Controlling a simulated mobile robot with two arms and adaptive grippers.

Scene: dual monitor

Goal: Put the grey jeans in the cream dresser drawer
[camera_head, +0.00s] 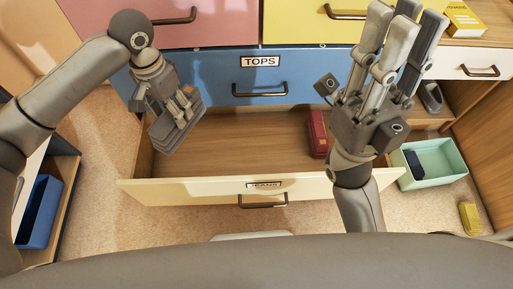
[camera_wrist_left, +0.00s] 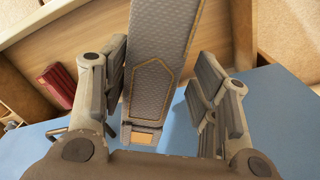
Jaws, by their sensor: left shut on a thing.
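The grey jeans (camera_head: 178,127), a folded grey bundle, hang from my left gripper (camera_head: 180,103) over the left end of the open cream drawer (camera_head: 215,190), labelled JEANS. In the left wrist view, the jeans (camera_wrist_left: 160,55) stand between the fingers of my left gripper (camera_wrist_left: 160,90), with gold stitching and a tan patch showing. My left gripper is shut on them. A folded red item (camera_head: 317,135) lies in the drawer at its right part; it also shows in the left wrist view (camera_wrist_left: 58,85). My right gripper (camera_head: 398,40) is open and empty, fingers pointing away, above the drawer's right end.
A blue TOPS drawer (camera_head: 205,85) is behind the open drawer, below pink and yellow fronts. A mint bin (camera_head: 445,180) holding a dark item stands at right, near a yellow item (camera_head: 469,217). A blue bin (camera_head: 40,210) is at left. The drawer's middle is clear.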

